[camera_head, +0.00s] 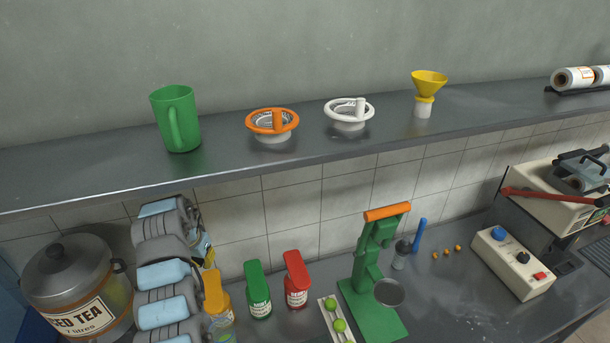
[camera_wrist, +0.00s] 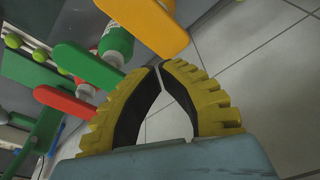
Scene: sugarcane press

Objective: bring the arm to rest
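My arm (camera_head: 165,285) stands folded at the lower left in the head view, between the iced tea dispenser and the bottles. My gripper (camera_wrist: 158,66) fills the middle of the wrist view. Its yellow ridged fingers with black inner pads come together at the tips, with only a thin slit there, and hold nothing. The floor tiles show through the arch between them. In the head view the gripper is mostly hidden behind my arm, beside the orange-topped bottle (camera_head: 214,291). I cannot tell whether it touches that bottle.
The green-topped bottle (camera_head: 257,289), red-topped bottle (camera_head: 296,279), a tray of limes (camera_head: 335,318) and the green press (camera_head: 375,310) stand to the right. The iced tea dispenser (camera_head: 75,285) stands close left. A shelf (camera_head: 320,150) with a green jug (camera_head: 177,118) runs above.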

